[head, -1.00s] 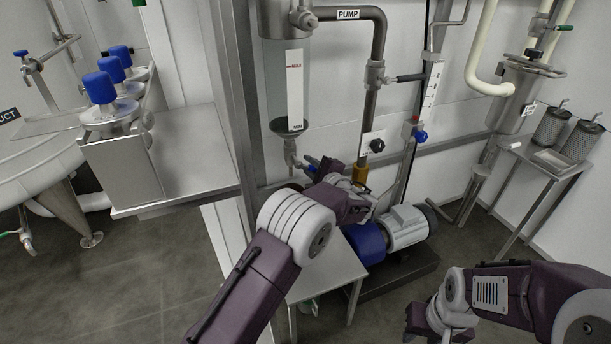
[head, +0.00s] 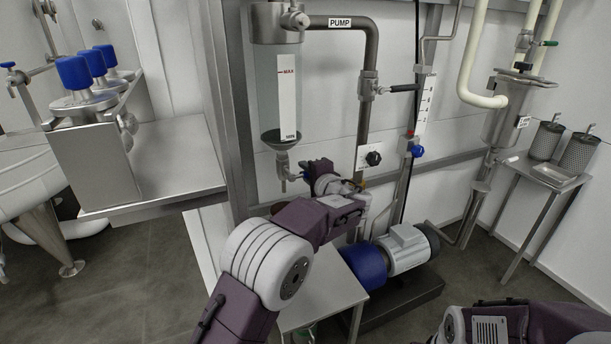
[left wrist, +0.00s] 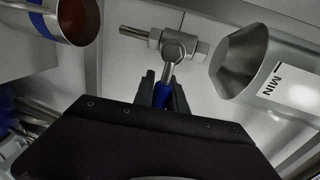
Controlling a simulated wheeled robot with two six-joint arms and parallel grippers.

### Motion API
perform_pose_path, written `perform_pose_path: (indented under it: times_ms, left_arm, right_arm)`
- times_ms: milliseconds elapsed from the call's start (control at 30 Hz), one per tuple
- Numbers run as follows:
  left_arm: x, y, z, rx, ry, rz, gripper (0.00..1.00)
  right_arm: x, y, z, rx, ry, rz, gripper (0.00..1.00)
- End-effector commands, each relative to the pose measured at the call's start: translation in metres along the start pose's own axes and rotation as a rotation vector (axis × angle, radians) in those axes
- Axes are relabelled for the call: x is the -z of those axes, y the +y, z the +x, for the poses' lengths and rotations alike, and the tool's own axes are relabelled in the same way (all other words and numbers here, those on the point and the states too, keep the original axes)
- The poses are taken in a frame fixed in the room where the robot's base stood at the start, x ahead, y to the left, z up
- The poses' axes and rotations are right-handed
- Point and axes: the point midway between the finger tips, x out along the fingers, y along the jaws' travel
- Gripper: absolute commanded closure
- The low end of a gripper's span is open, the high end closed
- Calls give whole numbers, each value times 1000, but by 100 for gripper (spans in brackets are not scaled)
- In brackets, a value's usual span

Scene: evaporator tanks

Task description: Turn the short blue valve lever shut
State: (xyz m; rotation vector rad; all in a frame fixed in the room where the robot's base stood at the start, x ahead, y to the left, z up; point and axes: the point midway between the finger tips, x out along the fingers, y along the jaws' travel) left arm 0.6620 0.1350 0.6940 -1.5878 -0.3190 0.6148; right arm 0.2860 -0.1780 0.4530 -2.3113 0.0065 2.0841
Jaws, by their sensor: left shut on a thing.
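The short blue valve lever (left wrist: 161,94) sits between the two fingers of my left gripper (left wrist: 163,88) in the left wrist view. The fingers are shut on it, and only a strip of blue shows. Its metal stem runs up to a steel valve body (left wrist: 174,45). In the head view this valve (head: 282,164) hangs under the clear tank (head: 278,95) marked MAX and MIN. My left gripper (head: 306,174) is just right of the valve there, and the lever is mostly hidden by it. Of my right arm, only links show at the lower right; its gripper is out of frame.
A PUMP pipe (head: 367,120) with a black-handled valve (head: 402,88) rises right of the tank. A blue knob (head: 417,151) is farther right. A blue and white pump motor (head: 402,250) and a steel table (head: 340,290) stand below. A steel bench (head: 170,165) is at left.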

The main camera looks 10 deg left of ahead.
Motion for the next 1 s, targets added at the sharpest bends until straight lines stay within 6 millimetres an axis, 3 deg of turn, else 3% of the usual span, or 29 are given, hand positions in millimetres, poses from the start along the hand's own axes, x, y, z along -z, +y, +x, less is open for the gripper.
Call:
perform_pose_path:
  times_ms: [333,367,433,767,1000]
  left_arm:
    - [0,-2,0,2,1,-4,100]
    - [0,-2,0,2,1,-4,80]
    - [0,-2,0,2,1,-3,61]
    - [0,-2,-3,1,1,-1,61]
    - [1,-5,-51,0,5,1,61]
  right_arm:
    - [0,0,0,0,0,0,61]
    - [0,0,0,0,0,0,61]
    - [0,0,0,0,0,0,61]
    - [0,0,-1,0,0,0,61]
    - [2,0,-20,0,0,0,61]
